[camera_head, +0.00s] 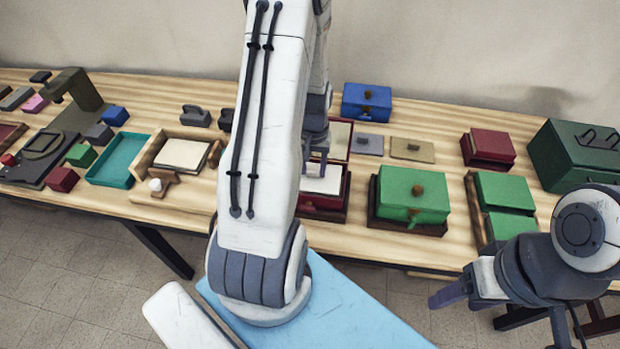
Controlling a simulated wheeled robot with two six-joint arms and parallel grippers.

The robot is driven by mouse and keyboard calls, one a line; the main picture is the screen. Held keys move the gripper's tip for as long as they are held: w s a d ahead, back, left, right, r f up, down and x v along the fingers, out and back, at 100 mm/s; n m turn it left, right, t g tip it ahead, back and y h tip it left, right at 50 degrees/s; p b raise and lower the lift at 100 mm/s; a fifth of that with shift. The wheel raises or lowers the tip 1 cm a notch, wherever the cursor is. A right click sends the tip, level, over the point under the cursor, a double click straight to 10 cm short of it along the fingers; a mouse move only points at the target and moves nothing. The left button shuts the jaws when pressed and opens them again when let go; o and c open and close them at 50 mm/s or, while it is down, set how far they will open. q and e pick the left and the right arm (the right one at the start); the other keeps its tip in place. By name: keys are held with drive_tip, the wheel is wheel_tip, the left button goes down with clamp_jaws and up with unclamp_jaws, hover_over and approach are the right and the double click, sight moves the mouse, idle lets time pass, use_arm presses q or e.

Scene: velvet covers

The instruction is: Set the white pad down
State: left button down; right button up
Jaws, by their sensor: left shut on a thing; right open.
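The white pad (326,182) is at a dark red box (321,203) in the middle of the table, partly hidden by my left arm. My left gripper (317,164) points down at the pad and is shut on it. I cannot tell whether the pad rests in the box or hangs just above it. An open red lid or box part with a pale lining (341,139) stands right behind. My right gripper (452,293) is open and empty, in front of the table's front edge at the right.
A green box with a brown knob (413,195) stands close right of the red box. A wooden tray (147,154) with a cream pad (183,154) and a teal tray (117,160) lie left. A blue box (366,102) and a dark green case (575,155) stand further back.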

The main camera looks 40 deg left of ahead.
sight(313, 171)
use_arm(q)
wheel_tip(313, 171, down, 4)
drive_tip(key=b, duration=0.3)
drive_tip(key=shift+r, duration=0.1)
drive_tip(key=shift+c, duration=1.7)
unclamp_jaws()
